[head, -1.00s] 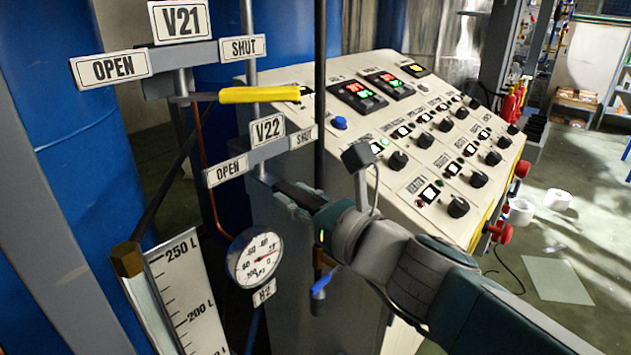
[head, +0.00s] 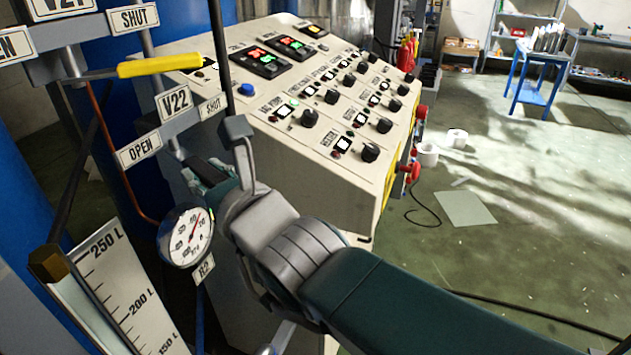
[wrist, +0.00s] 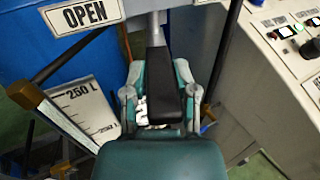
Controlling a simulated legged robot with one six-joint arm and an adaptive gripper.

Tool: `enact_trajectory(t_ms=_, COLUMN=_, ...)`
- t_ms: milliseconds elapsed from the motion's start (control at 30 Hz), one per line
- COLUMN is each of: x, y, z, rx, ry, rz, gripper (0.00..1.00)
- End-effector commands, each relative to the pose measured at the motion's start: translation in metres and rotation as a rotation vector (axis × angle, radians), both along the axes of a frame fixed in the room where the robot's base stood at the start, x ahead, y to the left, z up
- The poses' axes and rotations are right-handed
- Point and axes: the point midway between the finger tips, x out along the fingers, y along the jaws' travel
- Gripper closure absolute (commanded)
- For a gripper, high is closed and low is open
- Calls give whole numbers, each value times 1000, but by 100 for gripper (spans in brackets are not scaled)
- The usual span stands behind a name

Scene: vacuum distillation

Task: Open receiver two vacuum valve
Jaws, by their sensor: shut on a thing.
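The V22 valve sign (head: 174,103) stands above a bar with an OPEN plate (head: 138,150) at left and a SHUT plate (head: 213,107) at right. My gripper (head: 204,172) is just below this bar. In the wrist view my gripper (wrist: 160,78) has its two teal and grey fingers closed around a dark lever handle (wrist: 157,58), which runs from the grey valve stem (wrist: 154,22). The OPEN plate shows at the upper left there. In the head view, my wrist largely hides the handle, so its exact angle is unclear.
Above, the yellow V21 handle (head: 172,65) points right. A pressure gauge (head: 186,235) hangs just left of my wrist. The control panel (head: 330,170) stands behind and right of my arm. A level scale (head: 125,285) is at lower left. Open floor lies right.

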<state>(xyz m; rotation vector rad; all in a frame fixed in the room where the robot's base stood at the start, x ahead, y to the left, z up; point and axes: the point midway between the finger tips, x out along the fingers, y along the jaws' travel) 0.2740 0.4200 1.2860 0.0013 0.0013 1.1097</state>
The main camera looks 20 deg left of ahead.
Motion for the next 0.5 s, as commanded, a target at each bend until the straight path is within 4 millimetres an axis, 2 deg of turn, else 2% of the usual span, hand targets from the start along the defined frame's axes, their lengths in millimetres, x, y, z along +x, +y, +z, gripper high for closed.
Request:
enact_trajectory(t_ms=33, x=1, y=1, z=5, rx=11, ry=-3, rz=-2, gripper=100)
enact_trajectory(t_ms=500, x=2, y=4, z=3, rx=9, ry=-1, rz=-3, gripper=100)
